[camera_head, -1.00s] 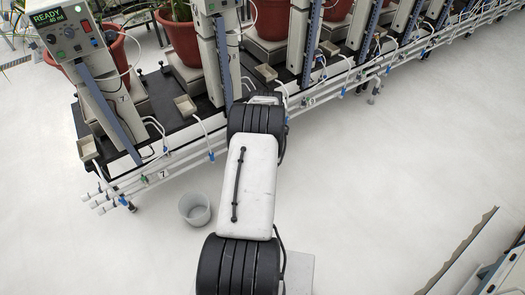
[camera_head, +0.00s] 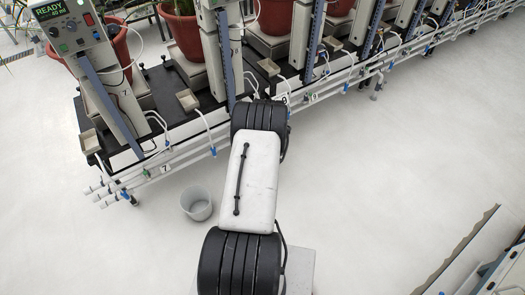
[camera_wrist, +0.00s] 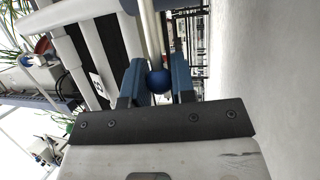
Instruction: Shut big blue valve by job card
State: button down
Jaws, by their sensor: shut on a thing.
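In the wrist view, a round dark blue valve knob (camera_wrist: 158,81) sits at the pale pipes, between the two blue fingers of my gripper (camera_wrist: 157,86). The gripper is shut on this knob. In the head view my own arm hides the gripper and the knob it holds. Smaller blue fittings show along the white pipes, one near the middle (camera_head: 213,151) and one at the left end (camera_head: 124,194). No job card can be made out in these frames.
A display reading READY (camera_head: 48,10) tops the left weighing station. Potted plants (camera_head: 183,32) stand on scales along the bench. A grey bucket (camera_head: 196,203) stands on the floor below the pipes. A panel-like object (camera_head: 462,250) is at lower right. The floor between is clear.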

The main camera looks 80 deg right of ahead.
jog(key=c, duration=1)
grip_release()
jog(key=shift+o, duration=0.2)
jog(key=v, duration=0.7)
jog(key=shift+s+a, duration=0.15)
jog(key=shift+a, duration=0.15)
jog(key=shift+a, duration=0.1)
